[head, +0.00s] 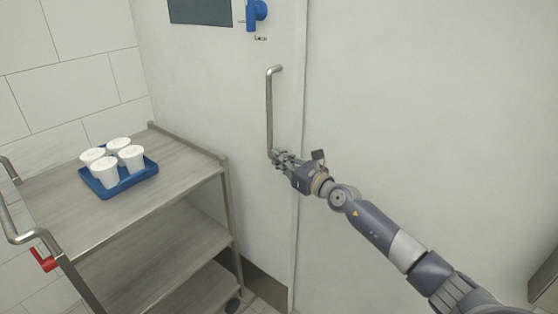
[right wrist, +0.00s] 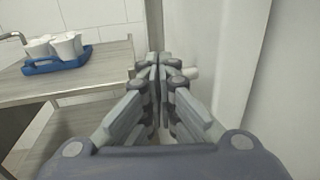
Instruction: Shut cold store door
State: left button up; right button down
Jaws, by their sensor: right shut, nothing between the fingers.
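The cold store door (head: 220,100) is a large pale panel with a dark window at its top. It looks closed or nearly so against the frame edge on its right; I cannot tell whether it is fully latched. A vertical steel pull handle (head: 270,110) is on the door near that edge. My right gripper (head: 278,157) is at the lower end of the handle, its fingers together with nothing between them. In the right wrist view the shut fingers (right wrist: 160,75) point at the pale door surface, and a short light bar end shows beside them. My left gripper is not in view.
A steel trolley (head: 190,176) with several shelves stands left of the handle, close to the door. On it a blue tray (head: 107,192) holds several white cups (head: 131,157). A blue latch (head: 256,12) is above the handle.

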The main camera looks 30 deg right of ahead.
jog(key=shift+w+a, duration=0.1)
jog(key=shift+w, duration=0.2)
jog(key=w+a+b, duration=0.2)
jog(key=w+a, duration=0.1)
jog(key=w, duration=0.5)
jog(key=shift+a+r, duration=0.15)
jog(key=shift+r, duration=0.15)
jog(key=shift+w, duration=0.1)
